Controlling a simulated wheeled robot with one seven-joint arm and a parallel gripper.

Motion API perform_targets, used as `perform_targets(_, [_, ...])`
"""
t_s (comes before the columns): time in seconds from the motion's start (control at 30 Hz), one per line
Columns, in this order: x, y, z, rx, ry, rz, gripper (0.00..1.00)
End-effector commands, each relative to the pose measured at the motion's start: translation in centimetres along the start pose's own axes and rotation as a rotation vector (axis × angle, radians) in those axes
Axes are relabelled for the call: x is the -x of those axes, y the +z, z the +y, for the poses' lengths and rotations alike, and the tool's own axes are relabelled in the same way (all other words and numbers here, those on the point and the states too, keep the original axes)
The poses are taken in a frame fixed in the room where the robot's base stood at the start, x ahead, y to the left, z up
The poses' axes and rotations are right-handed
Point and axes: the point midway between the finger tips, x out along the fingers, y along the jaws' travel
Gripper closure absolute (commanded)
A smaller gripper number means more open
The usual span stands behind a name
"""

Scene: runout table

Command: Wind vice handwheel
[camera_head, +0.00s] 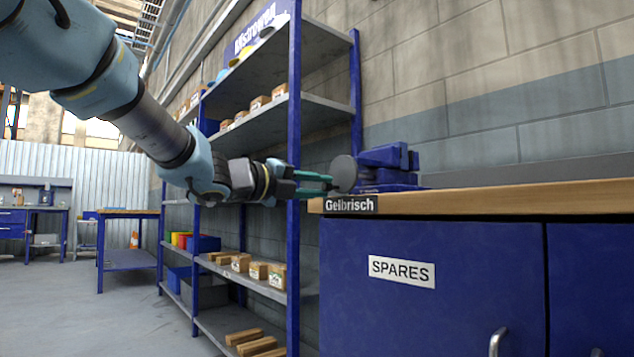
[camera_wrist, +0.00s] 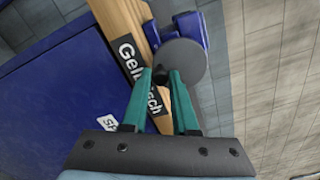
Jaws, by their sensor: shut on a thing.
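The blue vice (camera_head: 386,167) sits on the wooden bench top near its left end. Its round grey handwheel (camera_head: 344,173) faces left, towards my arm. My gripper (camera_head: 328,183) reaches in from the left at about bench height, with its green fingers at the wheel. In the wrist view the vice (camera_wrist: 188,30) lies behind the grey handwheel (camera_wrist: 182,66). There my gripper (camera_wrist: 161,76) is shut on a small dark knob (camera_wrist: 160,77) at the wheel's edge. The fingertips hide part of the knob.
The wooden bench top (camera_head: 520,200) has a black "Gelbrisch" label (camera_head: 350,205) at its corner. Below is a blue cabinet (camera_head: 450,300) marked "SPARES". A blue shelf unit (camera_head: 293,130) with boxes stands behind my gripper. The bench right of the vice is clear.

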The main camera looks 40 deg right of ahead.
Motion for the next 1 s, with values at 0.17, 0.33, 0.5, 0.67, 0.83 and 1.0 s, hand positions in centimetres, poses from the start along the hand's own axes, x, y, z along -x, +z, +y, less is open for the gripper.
perform_targets(0.17, [0.0,-0.4,-0.5,0.146,-0.002,0.003,1.0])
perform_targets(0.33, [0.0,-0.6,-0.3,0.185,-0.005,0.002,1.0])
perform_targets(0.5, [0.0,-0.6,-0.3,0.183,-0.005,0.002,1.0])
perform_targets(0.67, [-0.1,-0.6,-0.7,0.241,-0.004,0.003,1.0])
perform_targets(0.83, [0.0,-1.0,-0.9,0.39,-0.002,0.003,1.0])
perform_targets(1.0, [-0.1,-1.3,-0.8,0.476,-0.003,0.002,1.0])
